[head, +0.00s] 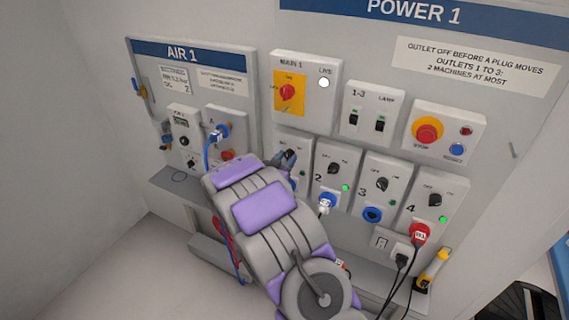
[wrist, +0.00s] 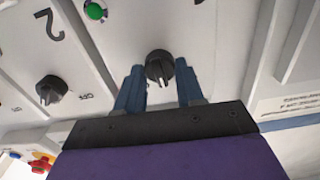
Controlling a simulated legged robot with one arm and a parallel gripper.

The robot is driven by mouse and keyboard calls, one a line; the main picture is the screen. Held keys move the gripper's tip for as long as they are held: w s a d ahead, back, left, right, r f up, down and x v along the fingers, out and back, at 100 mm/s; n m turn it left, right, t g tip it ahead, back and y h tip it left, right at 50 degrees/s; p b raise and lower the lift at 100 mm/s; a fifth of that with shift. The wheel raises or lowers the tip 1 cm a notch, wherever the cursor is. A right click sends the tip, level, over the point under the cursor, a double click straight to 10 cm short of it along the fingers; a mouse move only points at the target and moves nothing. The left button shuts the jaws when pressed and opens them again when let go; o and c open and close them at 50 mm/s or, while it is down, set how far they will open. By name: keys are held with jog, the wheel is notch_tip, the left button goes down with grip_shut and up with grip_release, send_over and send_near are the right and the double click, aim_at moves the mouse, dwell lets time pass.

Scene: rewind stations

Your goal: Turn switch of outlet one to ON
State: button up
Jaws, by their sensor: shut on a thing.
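The switch of outlet one is a black round knob (wrist: 159,66) on a pale panel, in the middle of the wrist view. The wrist view is upside down to the wall. My gripper (wrist: 159,85) has a blue finger on each side of this knob and is shut on it. In the head view my gripper (head: 286,160) is at the outlet one panel (head: 294,143) and hides the knob there. A green lamp (wrist: 95,10) shows on the same panel.
The knob of outlet two (wrist: 48,88) is close beside; it also shows in the head view (head: 333,168). Outlet three (head: 382,184) and outlet four (head: 434,200) are farther right. The yellow-backed main switch (head: 288,92) is above. A blue hose (head: 208,148) hangs beside my arm.

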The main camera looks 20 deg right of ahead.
jog(key=m+b, duration=0.1)
jog(key=m, duration=0.1)
jog(key=m+b, duration=0.2)
jog(key=m, duration=0.1)
jog(key=shift+f+m+b, duration=0.3)
jog(key=shift+b, duration=0.05)
jog(key=shift+r+m+b, duration=0.15)
jog(key=shift+m+b, duration=1.4)
jog(key=shift+m, duration=0.55)
jog(key=o, duration=0.9)
jog(key=shift+w+d, duration=0.15)
jog(key=shift+w, duration=0.05)
jog(key=shift+o, duration=0.7)
jog(key=shift+s, duration=0.1)
jog(key=p+v, duration=0.3)
jog(key=v, duration=1.4)
